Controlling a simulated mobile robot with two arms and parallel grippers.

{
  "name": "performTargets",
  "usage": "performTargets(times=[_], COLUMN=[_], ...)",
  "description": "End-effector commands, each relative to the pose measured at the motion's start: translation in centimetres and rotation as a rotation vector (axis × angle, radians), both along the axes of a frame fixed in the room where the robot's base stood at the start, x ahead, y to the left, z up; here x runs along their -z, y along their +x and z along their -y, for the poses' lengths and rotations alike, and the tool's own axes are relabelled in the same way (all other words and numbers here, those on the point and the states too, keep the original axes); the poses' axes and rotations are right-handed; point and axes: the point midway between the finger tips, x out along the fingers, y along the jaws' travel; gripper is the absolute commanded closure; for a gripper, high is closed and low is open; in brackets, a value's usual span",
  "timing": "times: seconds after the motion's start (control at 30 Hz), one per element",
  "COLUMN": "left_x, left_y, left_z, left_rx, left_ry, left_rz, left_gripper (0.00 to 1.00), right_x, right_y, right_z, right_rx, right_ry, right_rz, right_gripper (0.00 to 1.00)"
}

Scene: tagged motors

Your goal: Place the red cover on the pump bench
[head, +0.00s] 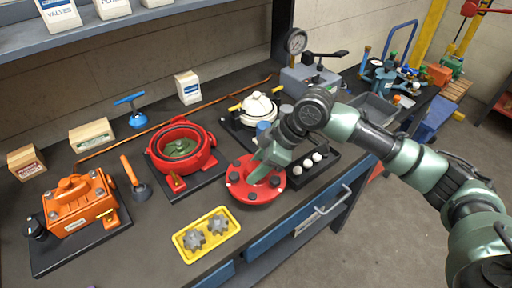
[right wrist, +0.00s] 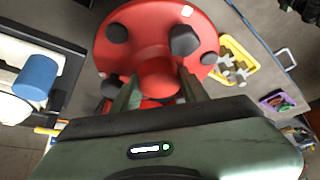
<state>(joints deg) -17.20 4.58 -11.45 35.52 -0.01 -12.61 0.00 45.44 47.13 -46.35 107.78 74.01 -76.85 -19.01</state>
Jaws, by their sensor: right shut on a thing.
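The red cover (head: 252,194) is a round disc with several black knobs, at the front middle of the dark bench (head: 150,235) in the head view. My right gripper (head: 264,174) is shut on its raised middle part. In the right wrist view the cover (right wrist: 150,25) fills the top centre, with the fingers of the right gripper (right wrist: 160,85) on either side of the hub. I cannot tell whether the cover touches the bench top. An open red pump housing (head: 204,155) stands on a black plate to its left. My left gripper is out of view.
A yellow tray (head: 184,252) with grey gears lies in front and left of the cover. A black tray (head: 323,167) with white balls is close on the right. An orange pump (head: 80,204) stands at the far left. A white-topped unit (head: 258,108) sits behind.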

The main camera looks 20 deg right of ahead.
Motion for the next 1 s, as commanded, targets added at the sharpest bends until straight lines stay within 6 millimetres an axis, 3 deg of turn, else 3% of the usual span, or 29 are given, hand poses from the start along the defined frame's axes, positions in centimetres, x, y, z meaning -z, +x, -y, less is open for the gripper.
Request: performTargets(times=[0.37, 0.67, 1.0], left_x=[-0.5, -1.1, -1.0], left_y=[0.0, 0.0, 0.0], left_z=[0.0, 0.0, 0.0], left_rx=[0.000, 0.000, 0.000], left_ry=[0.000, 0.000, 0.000], left_rz=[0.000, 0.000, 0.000], left_gripper=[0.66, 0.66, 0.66], right_x=[2.7, 6.3, 6.6], right_y=[0.1, 0.1, 0.2], right_z=[-0.1, -0.1, -0.1], right_rx=[0.001, 0.000, -0.001], right_ry=[0.005, 0.005, 0.005], right_rz=[0.006, 0.005, 0.008], right_gripper=[1.00, 1.00, 1.00])
